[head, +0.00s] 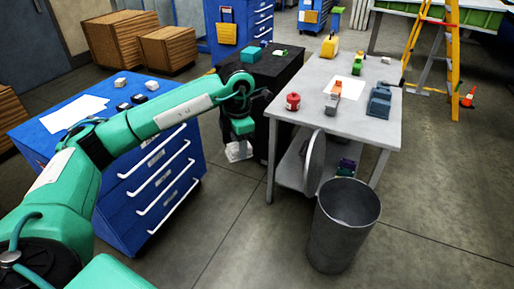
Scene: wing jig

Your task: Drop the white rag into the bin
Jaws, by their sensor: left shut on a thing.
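My left arm reaches in from the left, and its gripper (241,138) points down in front of the black cabinet. The gripper is shut on the white rag (238,152), which hangs below it in the air. The fingertips are small and partly hidden by the green wrist. The bin (342,238) is a grey, open-topped, round can on the floor, right of the rag and nearer to me. The rag is apart from the bin. My right gripper is not in view.
A grey metal table (310,103) stands behind the bin, with a red can (293,101) and several tools on top. A blue drawer cabinet (150,190) stands under my left arm. A black cabinet (283,72) is behind the gripper. Floor between cabinet and bin is clear.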

